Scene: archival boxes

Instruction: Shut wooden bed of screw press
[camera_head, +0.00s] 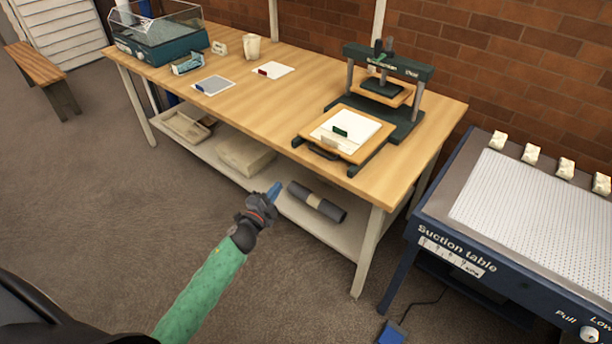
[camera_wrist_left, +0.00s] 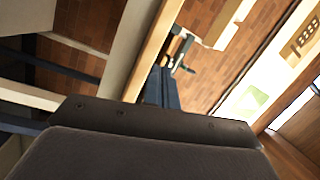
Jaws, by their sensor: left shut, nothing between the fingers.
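The screw press (camera_head: 390,85) stands at the right end of the wooden table, a dark green frame with a screw and a small platen. Its wooden bed (camera_head: 318,139) is pulled out toward the front, with a dark handle (camera_head: 324,153) on its front edge. White sheets and a small green piece lie on the bed. My left gripper (camera_head: 274,190) is shut and empty, in front of the table and below its top, apart from the bed. In the left wrist view its blue fingers (camera_wrist_left: 161,88) are together. My right gripper is not in view.
The wooden table (camera_head: 240,85) has a lower shelf with a dark roll (camera_head: 317,201) and boxes. A suction table (camera_head: 530,215) stands to the right. A cup (camera_head: 252,46), sheets and a clear-lidded case (camera_head: 160,42) are on the table's left. The floor at left is open.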

